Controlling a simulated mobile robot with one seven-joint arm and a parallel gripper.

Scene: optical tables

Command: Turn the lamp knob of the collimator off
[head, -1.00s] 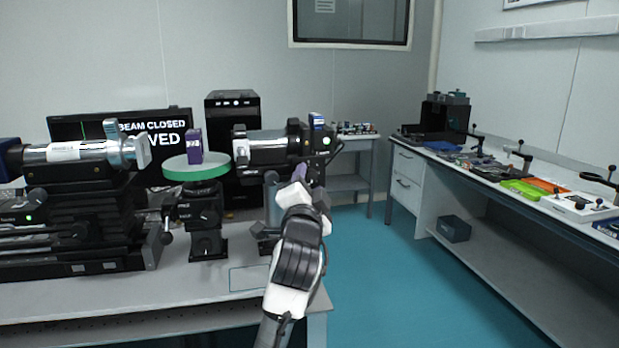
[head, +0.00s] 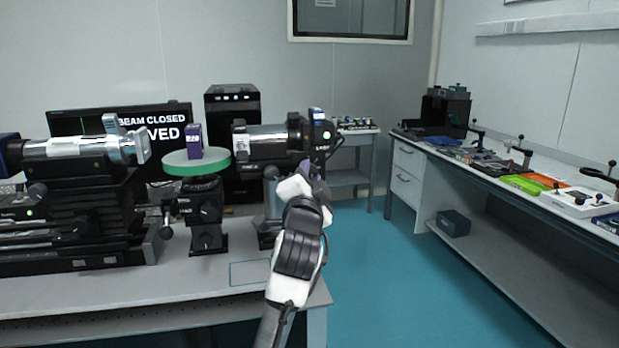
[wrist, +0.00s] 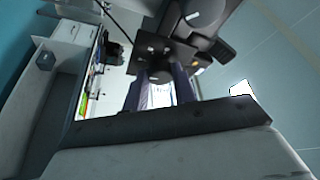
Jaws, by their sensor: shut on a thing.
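The collimator (head: 270,139) is the silver and black tube at the right end of the near table, with a black lamp housing (head: 319,131) and a small green light at its right end. My gripper (head: 312,170) is just below this housing. In the wrist view the two dark fingers of my gripper (wrist: 161,88) reach up to a black housing (wrist: 165,50), apart from each other with a bright gap between them. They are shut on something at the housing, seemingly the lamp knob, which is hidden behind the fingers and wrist. The knob's setting cannot be read.
A green-rimmed round stage (head: 197,165) carries a purple block (head: 194,141) left of the collimator. A second silver tube (head: 75,147) is at far left. Open blue floor (head: 385,290) lies right, before a long bench (head: 520,205).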

